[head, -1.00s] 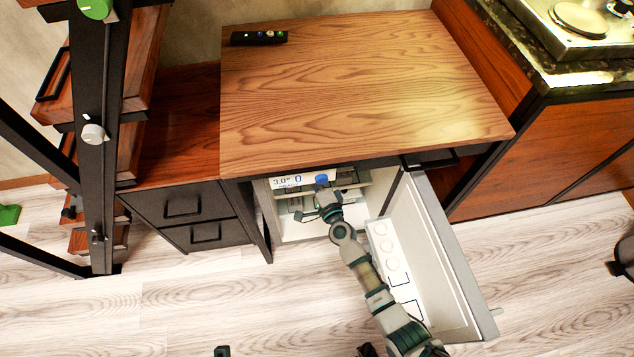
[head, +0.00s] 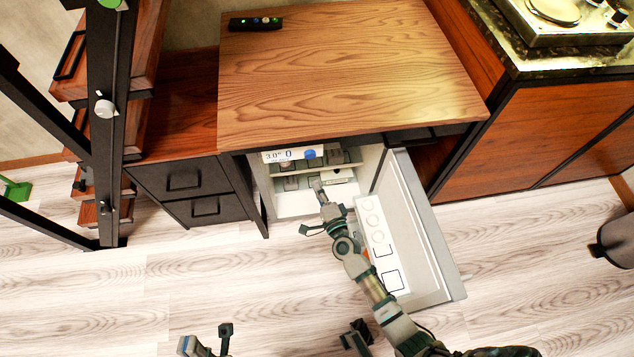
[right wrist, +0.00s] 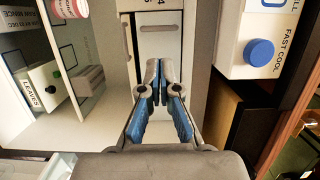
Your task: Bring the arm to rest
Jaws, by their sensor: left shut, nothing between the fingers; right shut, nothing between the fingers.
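My right arm reaches from the bottom edge toward the open fridge (head: 298,206) under the wooden counter. Its right gripper (head: 319,186) is at the front of the fridge opening. In the right wrist view the right gripper (right wrist: 164,80) is shut and empty, its blue-padded fingers together in front of a pale, handled drawer front (right wrist: 163,42). My left gripper (head: 190,346) shows partly at the bottom edge, shut and empty, over the floor; the rest of the left arm is cut off.
The fridge door (head: 425,240) stands open just right of my right arm. A panel with a blue knob (head: 310,155) is above the opening. A dark drawer cabinet (head: 185,180) is left. A carton marked LEAVES (right wrist: 40,85) shows near the right gripper.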

